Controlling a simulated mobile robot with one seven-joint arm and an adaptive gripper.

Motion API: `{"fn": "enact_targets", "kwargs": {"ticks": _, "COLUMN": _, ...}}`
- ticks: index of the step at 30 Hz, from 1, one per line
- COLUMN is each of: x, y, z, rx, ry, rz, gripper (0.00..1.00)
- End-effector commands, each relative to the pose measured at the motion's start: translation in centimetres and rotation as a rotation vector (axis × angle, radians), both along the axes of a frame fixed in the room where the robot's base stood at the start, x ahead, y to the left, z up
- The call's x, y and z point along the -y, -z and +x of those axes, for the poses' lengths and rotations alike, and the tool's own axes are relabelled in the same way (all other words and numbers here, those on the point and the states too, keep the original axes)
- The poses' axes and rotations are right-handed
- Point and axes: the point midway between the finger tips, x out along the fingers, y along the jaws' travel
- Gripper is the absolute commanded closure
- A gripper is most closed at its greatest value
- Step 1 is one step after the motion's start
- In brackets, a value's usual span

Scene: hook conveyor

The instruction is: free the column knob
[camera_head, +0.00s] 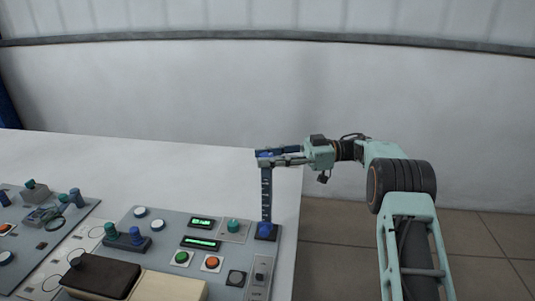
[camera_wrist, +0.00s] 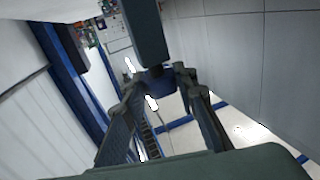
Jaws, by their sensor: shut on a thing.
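A dark upright column (camera_head: 266,190) with light marks along it stands at the back right corner of the grey control panel. A blue round part (camera_head: 265,229) is at its foot, on a dark base. My gripper (camera_head: 264,157) reaches in from the right, level, at the column's top. It is shut on the dark blue column knob there, which the fingers mostly hide in the head view. In the wrist view my gripper (camera_wrist: 158,80) has its fingers on both sides of the dark blue knob (camera_wrist: 155,78). A dark block (camera_wrist: 144,35) extends above it in that picture.
The panel carries a green button (camera_head: 181,258), an orange button (camera_head: 212,263), green displays (camera_head: 201,223) and a lever switch (camera_head: 260,271). A brown and cream box (camera_head: 105,275) lies at the front. The white table (camera_head: 200,165) behind the panel is clear.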

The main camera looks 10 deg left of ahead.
Motion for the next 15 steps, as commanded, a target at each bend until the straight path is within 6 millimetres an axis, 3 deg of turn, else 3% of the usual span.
{"fn": "enact_targets", "kwargs": {"ticks": 15, "x": -0.09, "y": 0.45, "z": -0.18, "rx": -0.006, "ry": -0.119, "rz": -0.006, "gripper": 0.98}}
